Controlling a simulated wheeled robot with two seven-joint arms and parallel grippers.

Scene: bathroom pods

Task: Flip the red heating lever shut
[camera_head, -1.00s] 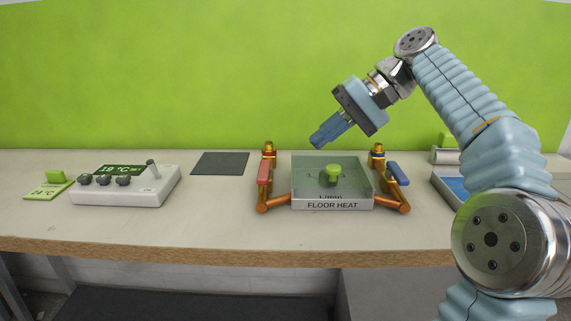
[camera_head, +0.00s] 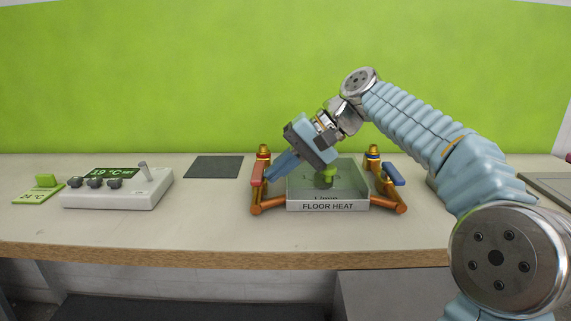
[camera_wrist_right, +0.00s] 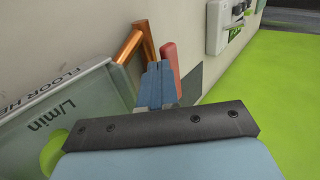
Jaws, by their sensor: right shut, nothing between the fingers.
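The red lever (camera_head: 257,172) stands on the copper pipe at the left side of the floor heat box (camera_head: 328,205). It lies lengthwise along the pipe and also shows in the right wrist view (camera_wrist_right: 169,54). My right gripper (camera_head: 270,177) is shut and empty, its blue fingers pointing down and left. Its fingertips are right beside the red lever, on the side toward the box; I cannot tell whether they touch. In the right wrist view the fingers (camera_wrist_right: 155,82) cover part of the lever. My left gripper is not in view.
A blue lever (camera_head: 393,174) is on the right copper pipe. A green knob (camera_head: 327,175) is inside the clear box. A control panel (camera_head: 118,187) with knobs and a display is on the left, beside a green-topped card (camera_head: 38,195). A dark mat (camera_head: 214,166) lies behind.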

